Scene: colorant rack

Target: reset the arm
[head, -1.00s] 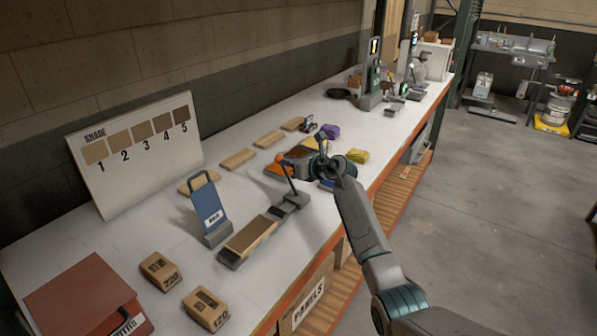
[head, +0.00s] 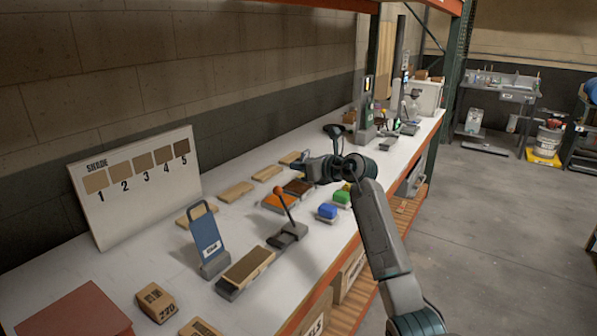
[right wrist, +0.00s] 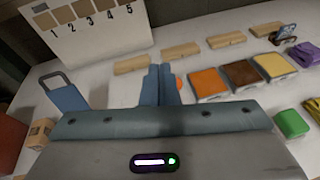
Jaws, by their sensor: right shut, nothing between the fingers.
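My right gripper (head: 302,168) is raised above the workbench (head: 262,317), over the middle of it. In the right wrist view its two fingers (right wrist: 158,85) are pressed together with nothing between them. Below and in front of it in the head view stands a lever device with an orange knob (head: 280,191) and a dark base. Orange, brown and yellow pads show past the fingers in the right wrist view, the orange pad (right wrist: 208,82) nearest. My left gripper is not in view.
A shade board (head: 135,187) leans at the back left. A blue panel with a handle (head: 206,238), a wood-topped block (head: 246,268), a blue sponge-like block (head: 327,211) and a green one (head: 342,196) stand on the bench. Wooden blocks (head: 236,192) lie along the back.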

